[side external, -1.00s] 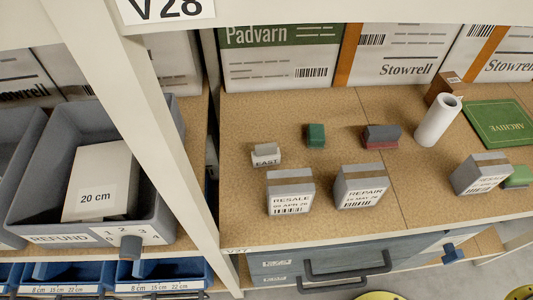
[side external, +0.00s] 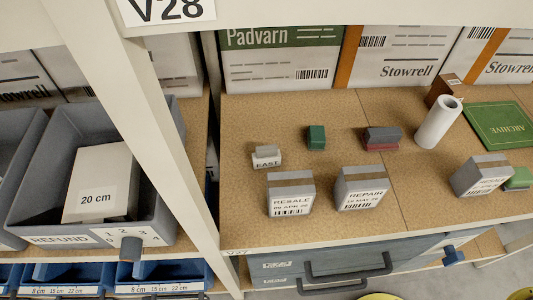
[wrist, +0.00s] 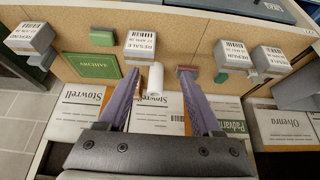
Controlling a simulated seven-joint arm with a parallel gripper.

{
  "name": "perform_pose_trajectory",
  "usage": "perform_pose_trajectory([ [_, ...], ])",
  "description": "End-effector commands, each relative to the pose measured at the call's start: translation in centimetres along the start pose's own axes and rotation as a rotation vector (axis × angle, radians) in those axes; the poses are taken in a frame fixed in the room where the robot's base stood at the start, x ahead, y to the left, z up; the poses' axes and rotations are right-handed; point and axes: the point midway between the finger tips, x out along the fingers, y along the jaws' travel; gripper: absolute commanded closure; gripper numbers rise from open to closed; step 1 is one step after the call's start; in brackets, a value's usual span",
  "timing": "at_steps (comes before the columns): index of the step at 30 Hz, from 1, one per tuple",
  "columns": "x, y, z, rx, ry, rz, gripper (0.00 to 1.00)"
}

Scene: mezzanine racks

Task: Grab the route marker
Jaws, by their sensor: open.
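The likely route marker is a small pale block (side external: 266,161) lettered EAST with a grey top piece, standing on the tan shelf (side external: 335,228) at the left. In the wrist view it appears as a small grey-white block (wrist: 253,75) at the right. My gripper (wrist: 159,74) shows only in the wrist view, with two purple fingers spread wide and nothing held. The marker lies outside the fingers, to the right of the right finger. A white roll (wrist: 155,80) and a red-and-grey block (wrist: 188,72) appear between or near the fingertips.
A small green block (side external: 316,136) stands right of the marker. The RESALE box (side external: 290,193) and REPAIR box (side external: 360,188) stand nearer the shelf front. A white post (side external: 165,150) and grey bin (side external: 45,220) are at left. Large cartons (side external: 282,62) line the back.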

Motion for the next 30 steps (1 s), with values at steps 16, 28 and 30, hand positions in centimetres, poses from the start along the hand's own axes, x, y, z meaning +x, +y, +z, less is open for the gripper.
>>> perform_pose_trajectory([
  [16,7.9,-15.1,-18.9,0.283,0.254,-0.35,0.34],
  [28,17.4,-34.0,-23.8,0.638,0.355,-0.668,0.34],
  [30,18.8,-36.3,-23.4,0.693,0.35,-0.704,0.34],
])
